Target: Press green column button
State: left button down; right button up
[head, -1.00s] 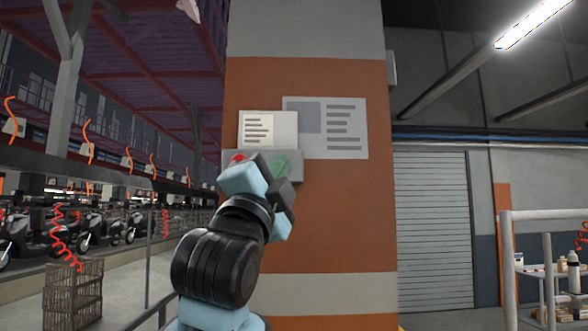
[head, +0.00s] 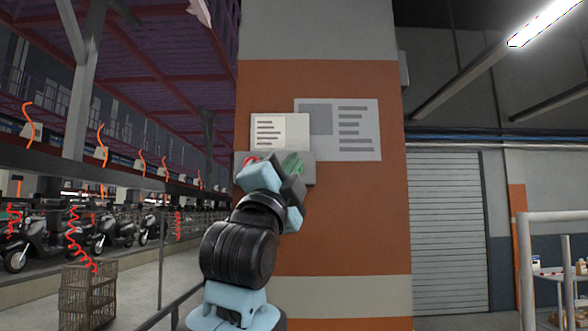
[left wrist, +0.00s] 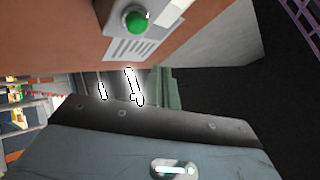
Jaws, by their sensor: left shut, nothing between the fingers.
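The green button (head: 292,162) is on the right part of a grey control box on the orange and grey column (head: 340,225). It also shows in the left wrist view as a round green dome (left wrist: 137,21) in a dark ring. A red button (head: 250,158) is at the left of the same box, partly hidden. My left gripper (head: 288,176) is shut and empty, in front of the box, just below and overlapping the green button in the head view. I cannot tell whether it touches the button. The left wrist view shows the button beyond the gripper body (left wrist: 150,145). My right gripper is not in view.
A white label (head: 280,130) and a larger grey sign (head: 345,130) are on the column above the box. A wicker crate (head: 88,295) and scooters (head: 40,235) stand at left. A white railing (head: 525,260) is at right, beside a roller shutter (head: 447,230).

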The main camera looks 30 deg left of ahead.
pick_arm(q)
jog(key=shift+w+a, duration=0.55)
jog(key=shift+w, duration=0.35)
jog(key=shift+w+a, duration=0.55)
jog(key=shift+w, duration=0.3)
jog(key=shift+w, duration=0.1)
dwell(0.7)
jog(key=shift+w+a, duration=0.25)
jog(key=shift+w, duration=0.05)
